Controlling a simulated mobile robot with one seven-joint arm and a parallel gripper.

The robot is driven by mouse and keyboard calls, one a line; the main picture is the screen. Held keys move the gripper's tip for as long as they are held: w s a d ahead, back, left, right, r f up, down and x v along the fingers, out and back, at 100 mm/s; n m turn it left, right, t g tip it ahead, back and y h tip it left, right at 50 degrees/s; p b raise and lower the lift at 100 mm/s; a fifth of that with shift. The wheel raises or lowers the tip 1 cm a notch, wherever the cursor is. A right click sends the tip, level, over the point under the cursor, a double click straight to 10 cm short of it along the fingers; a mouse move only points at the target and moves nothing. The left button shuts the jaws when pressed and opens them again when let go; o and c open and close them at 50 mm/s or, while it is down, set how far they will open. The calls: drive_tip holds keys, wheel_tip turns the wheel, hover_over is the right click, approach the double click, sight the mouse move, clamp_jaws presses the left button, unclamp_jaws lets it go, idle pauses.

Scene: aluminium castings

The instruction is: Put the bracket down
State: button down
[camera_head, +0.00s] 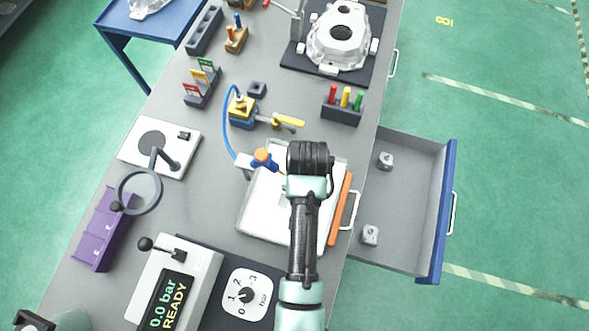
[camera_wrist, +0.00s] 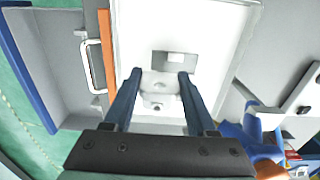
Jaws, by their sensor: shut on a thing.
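My gripper (camera_wrist: 160,77) is shut on the bracket (camera_wrist: 158,88), a small pale grey metal piece between its two blue fingers in the wrist view. The bracket is over the white tray (camera_wrist: 205,20); I cannot tell whether it touches the tray floor. In the head view my arm hides the bracket and fingertips, and the white tray (camera_head: 255,222) shows below and left of the arm. Two similar grey metal pieces, one toward the back (camera_head: 385,161) and one toward the front (camera_head: 370,235), lie in the open drawer.
The open drawer (camera_head: 410,205) juts out right of the bench. An orange bar (camera_head: 341,208) lies along the tray's right side. A blue tool with an orange knob (camera_head: 263,157) stands near the tray's back edge. A ring magnifier (camera_head: 139,190) and pressure unit (camera_head: 172,285) stand left.

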drive_tip(key=shift+w+a, duration=0.25)
drive_tip(key=shift+a, duration=0.45)
drive_tip(key=shift+w+a+r+p, duration=0.15)
drive_tip(key=shift+a+p, duration=0.2)
drive_tip(key=shift+a, duration=0.25)
wheel_tip(320, 180, down, 3)
drive_tip(key=shift+d+r, duration=0.15)
drive_tip(key=shift+f, duration=0.55)
drive_tip(key=shift+f, duration=0.2)
drive_tip(key=shift+c, duration=1)
unclamp_jaws()
drive_tip(key=shift+r, duration=0.1)
